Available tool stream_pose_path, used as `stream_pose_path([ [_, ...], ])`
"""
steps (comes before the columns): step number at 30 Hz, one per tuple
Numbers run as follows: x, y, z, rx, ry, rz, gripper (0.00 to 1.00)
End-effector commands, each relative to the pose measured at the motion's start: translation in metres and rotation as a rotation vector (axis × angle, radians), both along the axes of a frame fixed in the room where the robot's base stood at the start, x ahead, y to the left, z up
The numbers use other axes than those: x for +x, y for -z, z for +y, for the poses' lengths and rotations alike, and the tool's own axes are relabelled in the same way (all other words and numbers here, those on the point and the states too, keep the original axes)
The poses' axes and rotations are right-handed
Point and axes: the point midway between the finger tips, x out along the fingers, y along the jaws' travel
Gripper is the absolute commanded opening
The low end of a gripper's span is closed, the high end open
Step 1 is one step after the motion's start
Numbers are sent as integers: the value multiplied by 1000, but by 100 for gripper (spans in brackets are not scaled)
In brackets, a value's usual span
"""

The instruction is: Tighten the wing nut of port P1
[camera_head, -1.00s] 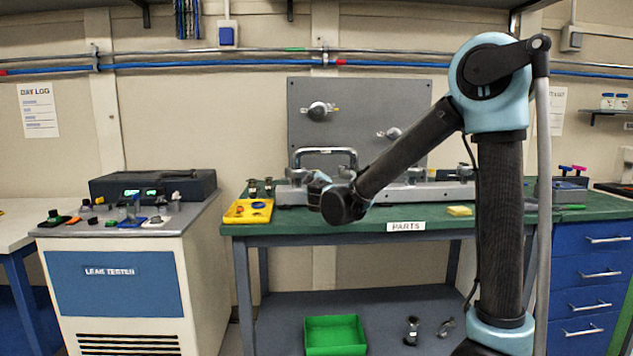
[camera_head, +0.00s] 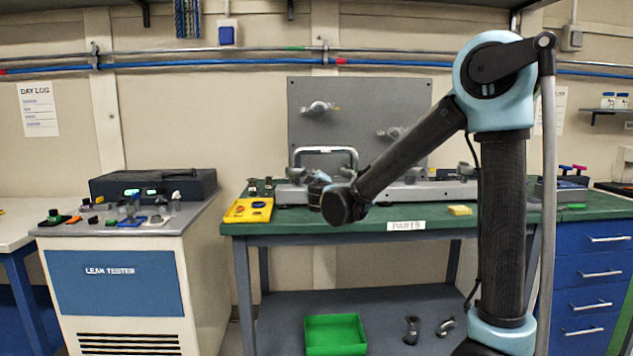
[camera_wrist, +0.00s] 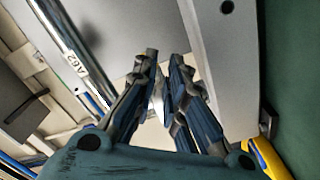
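My gripper (camera_wrist: 164,62) points up the wrist view, its fingertips a narrow gap apart. A bright silvery sliver (camera_wrist: 158,98) shows between the fingers; I cannot tell what it is or whether they touch it. In the head view my wrist hides most of the gripper, which is above the bench by the left part of the grey metal rail (camera_head: 422,190). Small metal fittings stand along the rail. A grey upright panel (camera_head: 360,100) carries an upper left fitting (camera_head: 319,108) and a lower right one (camera_head: 391,132). No P1 label or wing nut can be made out.
A metal handle (camera_head: 326,150) rises behind my wrist. A yellow tray (camera_head: 236,216) lies left on the green bench (camera_head: 300,221); a yellow block (camera_head: 460,210) lies right. A green bin (camera_head: 335,335) is on the lower shelf. The leak tester (camera_head: 110,280) stands left.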

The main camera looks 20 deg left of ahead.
Motion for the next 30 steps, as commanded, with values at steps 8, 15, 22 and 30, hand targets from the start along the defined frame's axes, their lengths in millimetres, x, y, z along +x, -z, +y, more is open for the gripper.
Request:
stream_pose_path([
  [8, -47, 0, -15, 0, -4, 1, 12],
  [15, -86, 1, -28, 1, -3, 2, 12],
  [22, -103, 1, -35, 1, -2, 1, 12],
  [30, -105, 1, -36, 1, -1, 1, 12],
])
